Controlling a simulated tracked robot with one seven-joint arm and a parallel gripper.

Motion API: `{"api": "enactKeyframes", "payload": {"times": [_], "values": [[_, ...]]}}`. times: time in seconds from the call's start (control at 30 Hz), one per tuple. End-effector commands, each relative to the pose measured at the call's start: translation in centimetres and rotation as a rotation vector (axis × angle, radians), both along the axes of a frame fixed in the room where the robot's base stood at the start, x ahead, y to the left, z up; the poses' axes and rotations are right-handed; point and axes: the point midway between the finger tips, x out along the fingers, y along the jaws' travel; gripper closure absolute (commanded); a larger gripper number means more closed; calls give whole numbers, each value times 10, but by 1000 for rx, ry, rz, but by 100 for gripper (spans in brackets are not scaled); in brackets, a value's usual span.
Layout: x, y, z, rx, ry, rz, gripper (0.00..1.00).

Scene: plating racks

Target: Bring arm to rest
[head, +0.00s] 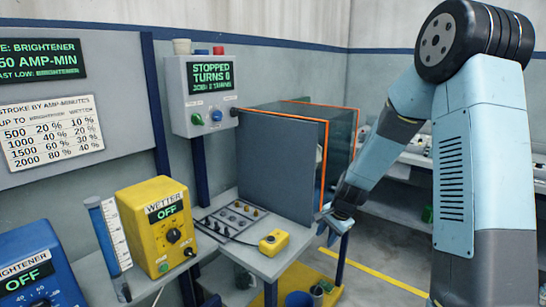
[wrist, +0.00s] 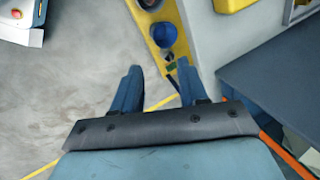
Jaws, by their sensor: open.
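My gripper (head: 338,224) hangs at the end of my bent blue arm, pointing down, just right of the small table's right edge in the head view. It is close to the orange-edged grey enclosure (head: 281,160); I cannot tell whether they touch. In the wrist view my gripper (wrist: 158,68) shows two blue fingers apart, with nothing between them. The concrete floor and part of a yellow shelf (wrist: 157,58) lie below the fingers.
The small table (head: 262,258) bears the enclosure, a panel of knobs and a yellow box (head: 273,242). A blue cup (wrist: 164,35) stands on the low yellow shelf. A white-topped bench (head: 400,152) runs behind my arm. Open floor (wrist: 60,90) lies left in the wrist view.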

Motion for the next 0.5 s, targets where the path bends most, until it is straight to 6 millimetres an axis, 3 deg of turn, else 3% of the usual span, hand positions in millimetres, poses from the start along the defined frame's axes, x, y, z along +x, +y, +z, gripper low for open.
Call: {"api": "enactKeyframes", "payload": {"times": [0.1, 0.5], "values": [[-12, -4, 36, -44, -40, 72, 57], [-69, -14, 137, -183, -139, 297, 57]]}}
